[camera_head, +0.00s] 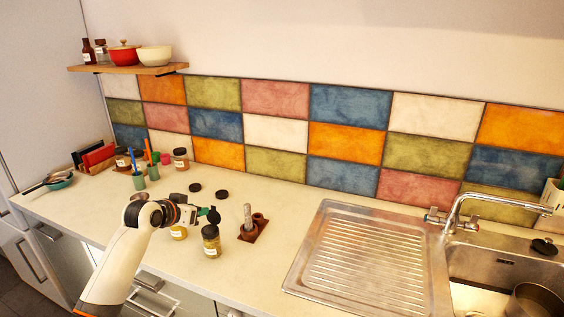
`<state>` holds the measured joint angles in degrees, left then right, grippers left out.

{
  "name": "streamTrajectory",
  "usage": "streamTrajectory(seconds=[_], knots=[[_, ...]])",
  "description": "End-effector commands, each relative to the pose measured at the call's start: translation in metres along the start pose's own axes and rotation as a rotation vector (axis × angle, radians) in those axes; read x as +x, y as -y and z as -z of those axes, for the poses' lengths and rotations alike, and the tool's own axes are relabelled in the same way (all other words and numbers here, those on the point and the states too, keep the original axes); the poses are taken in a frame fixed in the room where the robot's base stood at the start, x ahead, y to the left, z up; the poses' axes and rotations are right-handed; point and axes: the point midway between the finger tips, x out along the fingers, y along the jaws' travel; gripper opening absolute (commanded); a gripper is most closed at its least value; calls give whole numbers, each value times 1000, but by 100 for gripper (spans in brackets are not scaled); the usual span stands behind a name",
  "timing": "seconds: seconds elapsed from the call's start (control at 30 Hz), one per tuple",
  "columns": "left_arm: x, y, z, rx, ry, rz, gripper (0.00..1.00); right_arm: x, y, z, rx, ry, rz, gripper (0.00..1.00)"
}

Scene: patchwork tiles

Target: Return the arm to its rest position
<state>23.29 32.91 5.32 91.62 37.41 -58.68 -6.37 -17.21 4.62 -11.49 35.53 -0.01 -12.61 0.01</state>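My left arm comes in from the bottom left. Its gripper (203,213) is above the counter, just up and left of a glass jar (211,244) with greenish-yellow contents. A small dark round piece (214,216) shows at the fingertips; I cannot tell whether it is a lid in the grip or part of the gripper. The fingers are too small to show whether they are open or shut. A second, yellowish jar (179,233) stands partly hidden under the gripper. My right gripper is not in view.
Two dark lids (222,194) lie behind the gripper. A brown holder (252,231) with a metal tool stands right of the jar. Green cups (139,181) and spice jars (181,159) stand back left. The steel sink (365,262) is right. The front-left counter is clear.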

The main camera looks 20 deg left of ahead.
Motion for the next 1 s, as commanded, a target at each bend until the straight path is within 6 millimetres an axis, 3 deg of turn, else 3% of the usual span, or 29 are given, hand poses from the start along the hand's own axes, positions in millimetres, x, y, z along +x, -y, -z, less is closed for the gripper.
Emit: streamTrajectory(seconds=[0.07,0.17,0.27,0.37,0.5,0.6,0.8,1.0], knots=[[0,2,2,2,-4,2,38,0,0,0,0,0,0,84],[2,15,21,19,-39,10,38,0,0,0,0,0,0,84],[1,46,64,57,-114,30,38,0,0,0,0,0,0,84],[-10,87,124,103,-219,54,38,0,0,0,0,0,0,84],[-47,144,206,156,-367,81,38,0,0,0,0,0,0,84],[-80,173,248,172,-450,89,38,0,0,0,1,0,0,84],[-136,206,296,174,-560,89,38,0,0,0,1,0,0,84],[-184,226,322,156,-642,78,38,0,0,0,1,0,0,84]])
